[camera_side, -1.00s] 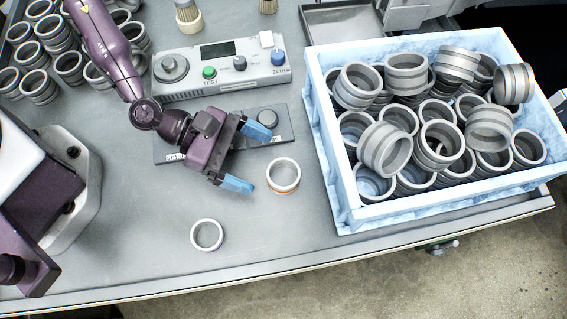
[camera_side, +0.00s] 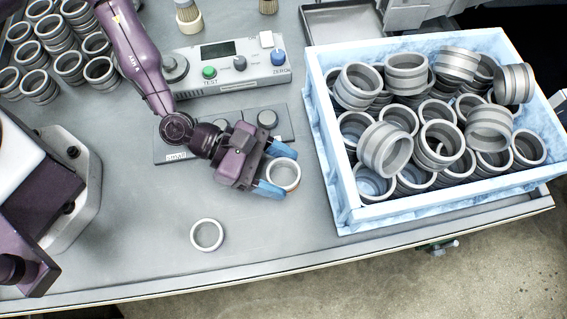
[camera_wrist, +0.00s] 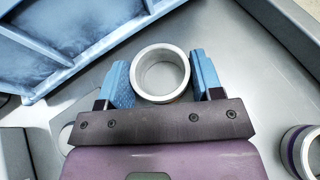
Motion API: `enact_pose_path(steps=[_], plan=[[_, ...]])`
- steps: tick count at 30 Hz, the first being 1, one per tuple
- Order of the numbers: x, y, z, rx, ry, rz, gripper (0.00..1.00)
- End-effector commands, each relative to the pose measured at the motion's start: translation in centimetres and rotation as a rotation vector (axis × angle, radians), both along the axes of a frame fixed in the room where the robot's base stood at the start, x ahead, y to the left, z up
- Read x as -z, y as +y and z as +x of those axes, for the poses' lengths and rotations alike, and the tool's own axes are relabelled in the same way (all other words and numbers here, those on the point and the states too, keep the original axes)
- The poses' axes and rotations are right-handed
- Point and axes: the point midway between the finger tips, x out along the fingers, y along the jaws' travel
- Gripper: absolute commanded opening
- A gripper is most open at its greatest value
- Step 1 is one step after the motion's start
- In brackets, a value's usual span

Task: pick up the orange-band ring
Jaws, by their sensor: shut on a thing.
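The orange-band ring (camera_side: 283,175) is a grey metal ring standing on the bench just left of the blue crate. Its orange band, seen in the earlier side view, is now hardly visible. My gripper (camera_side: 275,170) is shut on this ring, with one blue finger on each side of it. In the wrist view the ring (camera_wrist: 161,73) sits between the two blue fingertips (camera_wrist: 161,78), its open top facing the camera.
A second loose ring (camera_side: 206,234) lies on the bench nearer the front; in the wrist view it shows a purple band (camera_wrist: 302,152). A blue crate (camera_side: 335,195) full of rings stands close on the right. A control box (camera_side: 220,72) is behind.

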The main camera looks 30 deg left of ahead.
Motion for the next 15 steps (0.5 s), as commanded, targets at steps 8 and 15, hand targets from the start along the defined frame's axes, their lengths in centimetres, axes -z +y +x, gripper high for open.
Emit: enact_pose_path(steps=[8, 15], plan=[[-0.8, 0.0, 0.1, 0.000, -0.004, -0.003, 0.32], [-5.3, 0.0, 0.1, 0.001, -0.006, -0.002, 0.32]])
